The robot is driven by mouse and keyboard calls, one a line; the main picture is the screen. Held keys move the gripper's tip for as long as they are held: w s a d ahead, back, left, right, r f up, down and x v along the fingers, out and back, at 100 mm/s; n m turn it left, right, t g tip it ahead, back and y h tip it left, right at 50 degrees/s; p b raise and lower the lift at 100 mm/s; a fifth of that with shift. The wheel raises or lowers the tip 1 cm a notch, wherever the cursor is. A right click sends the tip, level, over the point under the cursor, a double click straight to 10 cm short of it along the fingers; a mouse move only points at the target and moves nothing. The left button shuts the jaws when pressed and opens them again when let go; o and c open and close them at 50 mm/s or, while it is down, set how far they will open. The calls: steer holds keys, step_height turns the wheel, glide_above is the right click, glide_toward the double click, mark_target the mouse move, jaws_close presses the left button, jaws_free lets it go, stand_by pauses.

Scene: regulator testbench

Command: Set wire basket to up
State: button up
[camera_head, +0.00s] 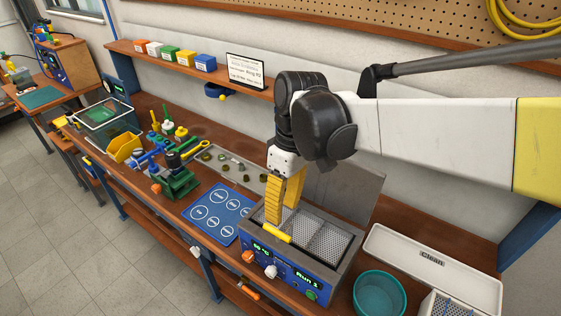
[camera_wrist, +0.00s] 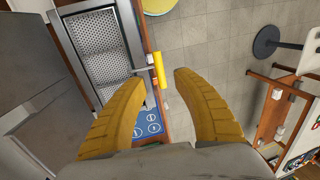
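The wire basket (camera_head: 325,240) is a grey perforated mesh basket inside the blue-and-grey cleaning bath (camera_head: 297,275). Its yellow handle (camera_head: 277,233) sticks out at the bath's front rim. The basket (camera_wrist: 105,55) and handle (camera_wrist: 158,70) also show in the wrist view. My gripper (camera_head: 282,212), with yellow fingers, points down over the front left of the bath. The fingers are wide apart and empty in the wrist view (camera_wrist: 158,77), with the handle seen between the tips. Whether either finger touches the handle, I cannot tell. The basket's depth is unclear.
The bath's grey lid (camera_head: 345,188) stands open behind it. A white "Clean" tray (camera_head: 432,265) and a teal bowl (camera_head: 380,294) are to the right. A blue mat (camera_head: 218,210) lies left. Knobs and a lit display line the bath's front.

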steer(key=r, duration=0.4)
steer(key=shift+w+d+r, duration=0.2)
steer(key=shift+w+d, duration=0.05)
steer(key=shift+w, duration=0.1)
steer(key=s+d+f+m+t+b, duration=0.3)
steer(key=d+f+m+t+b, duration=0.1)
steer(key=d+f+b, duration=0.3)
steer(key=s+d+f+m+t+h+b, duration=0.1)
steer(key=s+d+f+m+t+b, duration=0.3)
steer(key=d+f+b, duration=0.4)
step_height(320, 180, down, 4)
steer(key=shift+d+r+m+t+b, duration=0.2)
steer(key=shift+m+t+b, duration=0.35)
steer(key=shift+m, duration=0.65)
